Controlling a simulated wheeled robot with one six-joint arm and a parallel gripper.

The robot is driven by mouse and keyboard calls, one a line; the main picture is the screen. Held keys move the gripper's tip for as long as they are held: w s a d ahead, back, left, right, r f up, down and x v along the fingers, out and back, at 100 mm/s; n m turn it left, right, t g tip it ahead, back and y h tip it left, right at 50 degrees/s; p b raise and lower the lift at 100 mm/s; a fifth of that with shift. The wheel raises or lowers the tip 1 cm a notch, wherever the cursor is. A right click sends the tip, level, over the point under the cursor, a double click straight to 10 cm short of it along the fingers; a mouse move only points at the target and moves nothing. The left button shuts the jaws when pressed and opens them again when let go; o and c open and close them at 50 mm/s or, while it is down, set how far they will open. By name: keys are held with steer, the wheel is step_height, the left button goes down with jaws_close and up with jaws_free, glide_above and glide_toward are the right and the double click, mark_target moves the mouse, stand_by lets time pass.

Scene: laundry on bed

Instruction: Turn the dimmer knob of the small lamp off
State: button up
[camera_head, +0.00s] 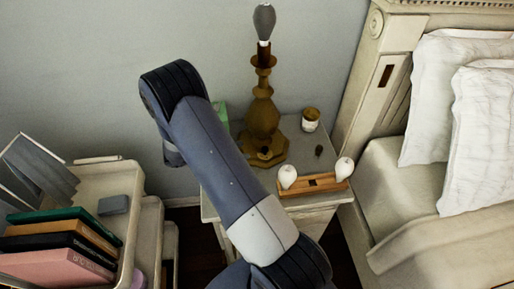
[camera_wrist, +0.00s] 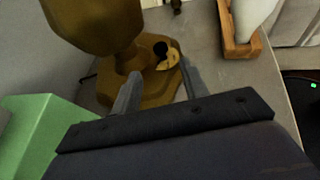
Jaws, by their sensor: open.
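The small lamp (camera_head: 261,108) is brass-coloured, with a turned stem and a bare grey bulb on top. It stands upright on the nightstand (camera_head: 308,150). In the wrist view its base (camera_wrist: 152,98) lies beyond and between my fingers. A small round dark knob-like part (camera_wrist: 160,48) shows on the base, beside a brass piece (camera_wrist: 171,60); a dark spot also shows on the base in the head view (camera_head: 265,153). My gripper (camera_wrist: 158,70) is open and empty, its fingertips just short of the knob. Contact cannot be told. My arm hides the gripper in the head view.
A green box (camera_wrist: 38,132) stands left of my gripper. A wooden tray (camera_head: 322,185) with two white bulb-shaped pieces is to the right. A jar (camera_head: 310,120) and small dark object (camera_head: 319,151) stand nearby. A book-laden shelf (camera_head: 130,200) is left, the bed (camera_head: 420,190) right.

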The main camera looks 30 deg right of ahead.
mark_target(263, 149)
steer(key=p+x, duration=0.1)
steer(key=x, duration=0.7)
jaws_close()
stand_by(0.3)
